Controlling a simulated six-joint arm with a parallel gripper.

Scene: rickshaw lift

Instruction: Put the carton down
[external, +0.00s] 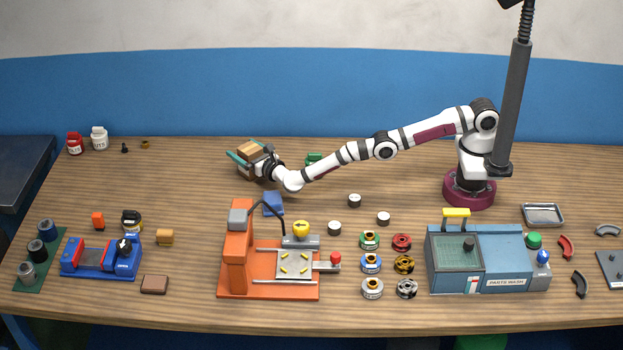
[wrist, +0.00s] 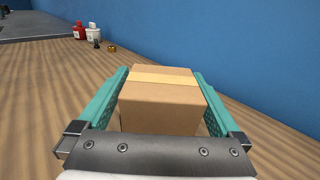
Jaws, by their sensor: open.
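The carton (wrist: 158,102) is a brown cardboard box with a lighter tape strip across its top. In the wrist view it sits between the two teal fingers of my gripper (wrist: 160,95), with a narrow gap showing beside the fingers. In the external view the carton (external: 250,149) is at the back left of the table, within my gripper (external: 249,160). My gripper is open around it. The carton looks upright and appears to rest on the table, but its underside is hidden by the gripper.
Red and white bottles (external: 87,141) and small parts stand at the back left. A blue block (external: 273,204) and an orange press machine (external: 238,250) are in front of the gripper. A green object (external: 314,158) lies behind my arm. Bare wood lies left of the carton.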

